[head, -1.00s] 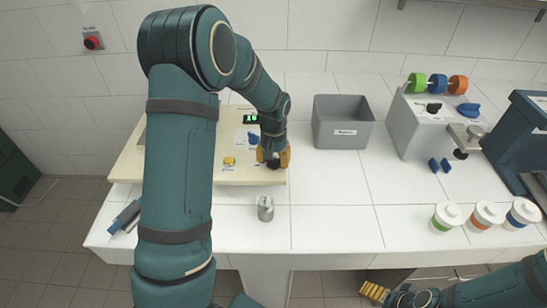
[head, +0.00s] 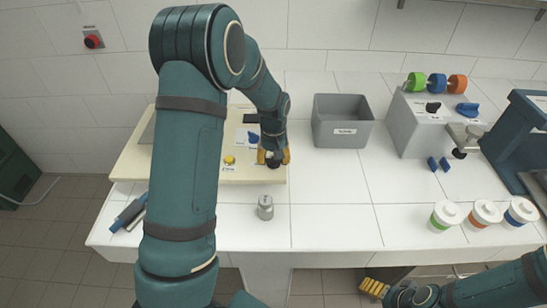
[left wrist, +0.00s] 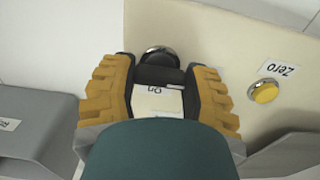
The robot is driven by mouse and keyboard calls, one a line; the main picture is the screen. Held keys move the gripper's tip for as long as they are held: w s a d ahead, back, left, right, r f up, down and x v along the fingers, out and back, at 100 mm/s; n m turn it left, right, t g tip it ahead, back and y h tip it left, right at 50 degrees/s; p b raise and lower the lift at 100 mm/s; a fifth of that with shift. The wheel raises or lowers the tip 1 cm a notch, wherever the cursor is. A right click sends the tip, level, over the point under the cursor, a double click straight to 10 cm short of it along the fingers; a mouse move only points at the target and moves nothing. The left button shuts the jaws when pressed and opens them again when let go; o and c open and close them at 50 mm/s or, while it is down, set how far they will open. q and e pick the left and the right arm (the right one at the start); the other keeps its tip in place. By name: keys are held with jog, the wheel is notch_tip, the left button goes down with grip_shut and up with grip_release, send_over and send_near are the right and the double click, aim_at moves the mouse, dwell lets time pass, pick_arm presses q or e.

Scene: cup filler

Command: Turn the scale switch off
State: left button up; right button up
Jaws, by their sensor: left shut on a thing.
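The scale is a beige board (head: 215,175) on the counter at the left. Its display (head: 250,118) is dark. My left gripper (head: 273,156) is at the board's front right corner, shut on the black scale switch knob (head: 272,163). In the left wrist view the yellow-padded fingers stand on both sides of the switch (left wrist: 158,74), with a metal ring behind it and a label reading "on" near it. The yellow zero button (head: 229,160) and a blue knob (head: 253,137) are also on the board. My right gripper (head: 374,288) is low at the bottom right, its opening unclear.
A metal weight (head: 265,208) stands in front of the board. A grey bin (head: 342,122) is right of it. A grey dispenser (head: 420,130) and several lidded cups, one of them green-banded (head: 446,215), stand farther right. The counter's middle is clear.

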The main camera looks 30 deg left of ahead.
aim_at(273, 157)
pick_arm(q)
jog(key=o, duration=1.2)
notch_tip(273, 157, up, 12)
jog(key=shift+r, duration=0.1)
